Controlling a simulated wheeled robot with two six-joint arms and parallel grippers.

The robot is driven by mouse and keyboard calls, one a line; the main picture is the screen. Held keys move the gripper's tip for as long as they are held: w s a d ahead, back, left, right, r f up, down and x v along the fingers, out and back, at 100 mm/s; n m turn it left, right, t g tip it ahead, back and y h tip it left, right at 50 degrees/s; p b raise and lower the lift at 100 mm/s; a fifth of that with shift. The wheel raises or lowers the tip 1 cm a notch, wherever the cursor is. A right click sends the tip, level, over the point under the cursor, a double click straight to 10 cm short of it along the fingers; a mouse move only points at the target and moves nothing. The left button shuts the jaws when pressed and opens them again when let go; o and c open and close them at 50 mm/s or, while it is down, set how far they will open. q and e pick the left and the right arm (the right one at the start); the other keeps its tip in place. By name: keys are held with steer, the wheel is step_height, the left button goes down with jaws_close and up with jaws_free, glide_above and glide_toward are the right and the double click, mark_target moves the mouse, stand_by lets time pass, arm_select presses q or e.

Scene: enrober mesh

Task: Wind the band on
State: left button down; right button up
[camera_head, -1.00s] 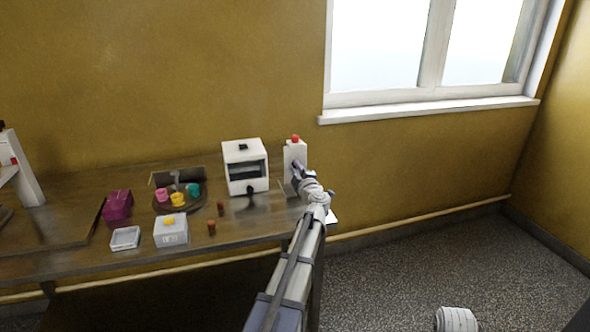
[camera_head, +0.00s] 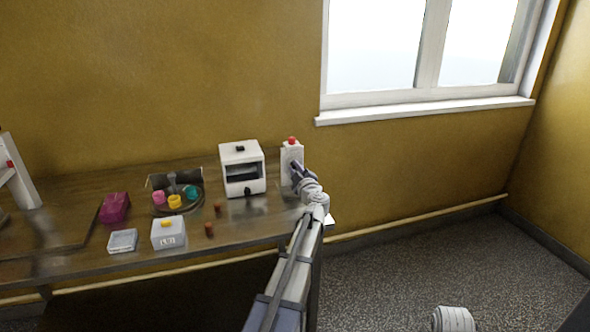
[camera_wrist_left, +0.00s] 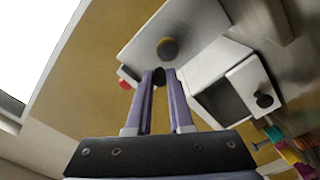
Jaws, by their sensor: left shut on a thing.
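A white upright unit (camera_head: 291,157) with a red button (camera_head: 292,140) on top stands at the right end of the table. My left gripper (camera_head: 295,168) is at its front. In the left wrist view, the purple fingers of my left gripper (camera_wrist_left: 158,78) close on a small dark knob (camera_wrist_left: 159,75) at the white unit's face (camera_wrist_left: 190,25). A round dark knob with a yellowish ring (camera_wrist_left: 168,49) sits just beyond the fingertips. The red button (camera_wrist_left: 124,79) shows at the left. I cannot make out a band. My right gripper is not in view.
A white open-fronted box (camera_head: 242,184) with a black knob stands left of the unit.

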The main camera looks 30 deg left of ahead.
arm_select(q)
steer(key=c, duration=0.8)
jaws_free()
steer(key=v, duration=0.8)
steer(key=shift+w, duration=0.1)
